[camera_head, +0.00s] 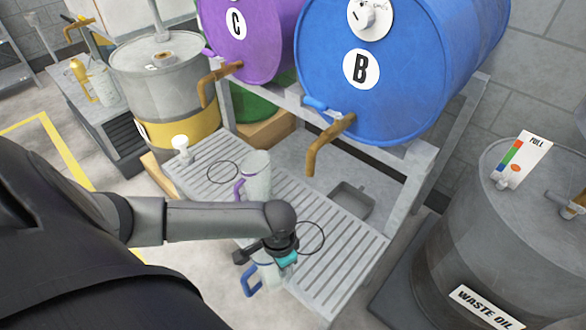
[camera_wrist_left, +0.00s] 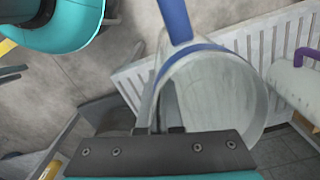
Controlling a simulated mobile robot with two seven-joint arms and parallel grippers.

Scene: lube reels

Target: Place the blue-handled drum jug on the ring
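The blue-handled drum jug (camera_head: 268,276) is a clear jug with a blue band and handle, below my left gripper (camera_head: 283,258) at the grated bench's near edge. In the left wrist view the jug (camera_wrist_left: 222,92) shows its round opening. The dark fingers of my left gripper (camera_wrist_left: 160,105) sit close together across its wall, so they look shut on it. The jug hangs partly beyond the slats. A thin dark ring (camera_head: 324,238) lies on the grate just right of the gripper, partly covered by my arm. A second ring (camera_head: 238,173) lies further left. My right gripper is out of view.
A purple-handled jug (camera_head: 258,172) stands on the grate (camera_head: 345,250) between the rings; it also shows in the left wrist view (camera_wrist_left: 295,85). Blue drum B (camera_head: 400,85) and its brown spout (camera_head: 325,145) overhang the bench. A waste oil drum (camera_head: 455,230) stands at right.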

